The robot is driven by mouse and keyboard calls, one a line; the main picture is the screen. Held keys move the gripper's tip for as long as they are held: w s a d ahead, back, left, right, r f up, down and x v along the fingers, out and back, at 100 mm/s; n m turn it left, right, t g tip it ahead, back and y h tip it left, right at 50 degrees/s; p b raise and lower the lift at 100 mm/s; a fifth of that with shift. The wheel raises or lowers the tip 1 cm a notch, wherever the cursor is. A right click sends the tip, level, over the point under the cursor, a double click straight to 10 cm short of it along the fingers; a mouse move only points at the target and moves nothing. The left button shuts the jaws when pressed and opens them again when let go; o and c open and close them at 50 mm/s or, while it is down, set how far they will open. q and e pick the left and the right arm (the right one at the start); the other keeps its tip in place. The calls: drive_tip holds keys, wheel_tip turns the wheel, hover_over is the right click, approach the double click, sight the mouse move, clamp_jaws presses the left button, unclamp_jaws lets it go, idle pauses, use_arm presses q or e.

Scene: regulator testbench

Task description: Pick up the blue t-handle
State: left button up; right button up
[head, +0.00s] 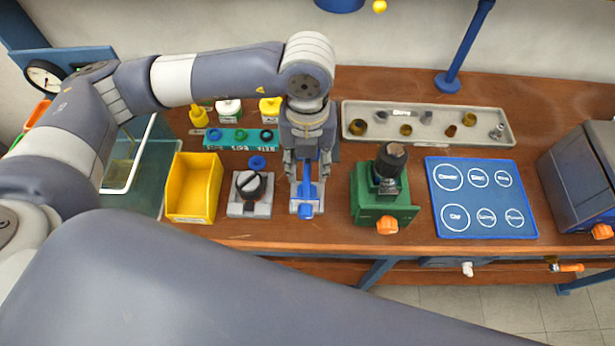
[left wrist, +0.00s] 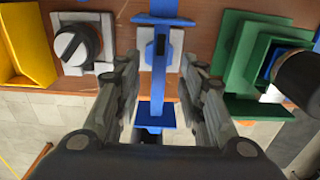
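The blue t-handle (head: 307,188) stands on a small light-grey holder (head: 319,206) near the bench's front edge. It also shows in the left wrist view (left wrist: 157,88), as a long blue bar with a crosspiece at its lower end. My left gripper (head: 307,168) points down over it and hides part of it in the head view. In the left wrist view the left gripper's fingers (left wrist: 160,76) are apart, one on each side of the blue bar, with gaps showing on both sides. My right gripper is out of view.
Left of the handle are a grey block with a black knob (head: 250,187) and a yellow bin (head: 195,188). Right are a green fixture (head: 383,203) and a blue mat with circles (head: 481,200). Behind is a grey tray (head: 428,137) with small fittings.

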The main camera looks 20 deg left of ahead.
sight(307, 172)
use_arm(q)
wheel_tip(307, 172, down, 3)
drive_tip(key=shift+a+f+p, duration=0.1)
drive_tip(key=shift+f+p, duration=0.05)
drive_tip(key=shift+p, duration=0.55)
drive_tip(key=shift+f, duration=0.35)
drive_tip(key=shift+w, duration=0.1)
drive_tip(key=shift+c, duration=0.8)
clamp_jaws()
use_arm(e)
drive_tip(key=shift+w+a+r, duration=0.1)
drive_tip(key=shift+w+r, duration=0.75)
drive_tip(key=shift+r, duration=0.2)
use_arm(q)
drive_tip(key=shift+r, duration=0.1)
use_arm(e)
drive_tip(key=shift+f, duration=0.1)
